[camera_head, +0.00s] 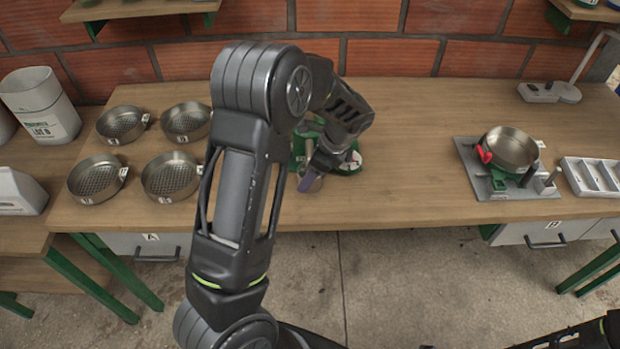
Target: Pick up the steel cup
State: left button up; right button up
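My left arm reaches over the middle of the table, and my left gripper (312,180) points down at the front edge of a green base (345,166). The arm hides much of that base. A small roundish, partly see-through or shiny shape shows at the fingertips; I cannot tell whether it is a steel cup. I cannot tell whether the fingers are open or shut. A round steel vessel (512,147) with a red clip or handle sits on a green stand on a grey plate at the right. Only part of my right arm shows at the bottom right; its gripper is not visible.
Several round sieve pans (172,176) stand at the left beside a white canister (40,104). A white divided tray (597,178) lies at the far right, with a white device (540,92) behind. The table (420,150) is clear between the green base and grey plate.

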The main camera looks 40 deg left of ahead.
pick_arm(q)
jog(key=shift+c, duration=0.6)
jog(key=c, duration=1.1)
jog(key=shift+r+p, duration=0.3)
jog(key=shift+r, duration=0.05)
jog(key=shift+d, duration=0.15)
